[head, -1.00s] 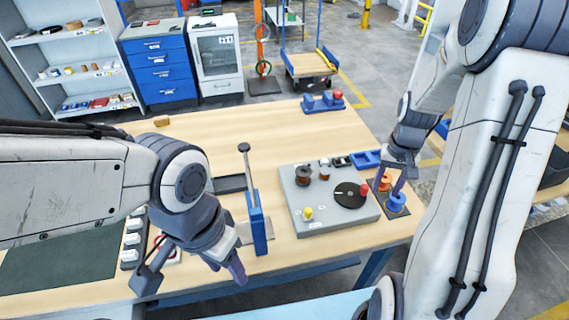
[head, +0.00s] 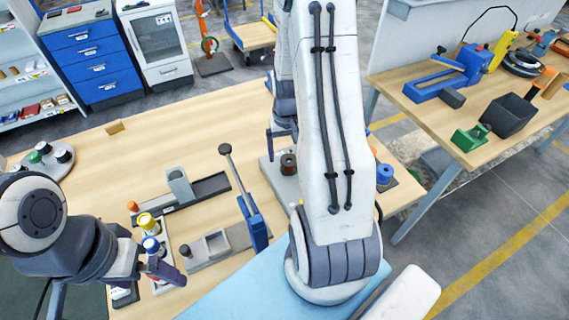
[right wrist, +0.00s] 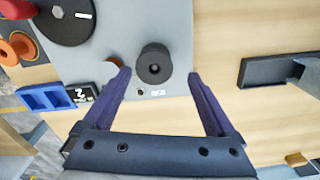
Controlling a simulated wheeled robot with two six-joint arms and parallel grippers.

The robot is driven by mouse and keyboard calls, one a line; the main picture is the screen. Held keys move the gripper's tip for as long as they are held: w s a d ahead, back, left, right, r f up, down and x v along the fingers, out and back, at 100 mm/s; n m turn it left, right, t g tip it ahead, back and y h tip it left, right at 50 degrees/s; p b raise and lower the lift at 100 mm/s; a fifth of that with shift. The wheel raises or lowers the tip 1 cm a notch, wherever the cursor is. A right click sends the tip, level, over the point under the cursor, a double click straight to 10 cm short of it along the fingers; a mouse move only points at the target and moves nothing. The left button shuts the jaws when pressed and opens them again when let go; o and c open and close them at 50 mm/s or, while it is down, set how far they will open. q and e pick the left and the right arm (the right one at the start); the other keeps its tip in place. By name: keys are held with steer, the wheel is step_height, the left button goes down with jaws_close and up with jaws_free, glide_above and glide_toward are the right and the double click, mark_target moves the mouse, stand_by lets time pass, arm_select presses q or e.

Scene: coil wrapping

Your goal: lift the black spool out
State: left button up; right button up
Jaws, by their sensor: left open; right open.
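The black spool (right wrist: 153,64) stands upright on the grey plate (right wrist: 155,20), seen from above in the right wrist view. My right gripper (right wrist: 157,77) is open, with one fingertip on each side of the spool and a gap to each. In the head view a dark spool with a reddish-brown winding (head: 288,164) shows beside my right arm, which hides much of the plate and my right fingers. A small brown round part (right wrist: 113,64) lies near one right fingertip.
A blue lever tool (head: 255,222) stands left of my right arm. Yellow-topped (head: 147,222) and orange-topped (head: 133,207) parts stand by my left gripper. A blue spool (head: 385,174) is right of my arm.

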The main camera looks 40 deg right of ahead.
mark_target(288, 161)
steer(key=shift+s+d+f, duration=0.1)
steer(key=shift+s+f, duration=0.05)
steer(key=shift+f, duration=0.25)
steer(key=f, duration=0.1)
steer(key=f+p, duration=0.1)
steer(key=f, duration=0.1)
steer(key=shift+s+d+f+p, duration=0.1)
steer(key=shift+d+p, duration=0.15)
steer(key=shift+p, duration=0.05)
steer(key=shift+f, duration=0.5)
jaws_close()
steer(key=shift+r, duration=0.1)
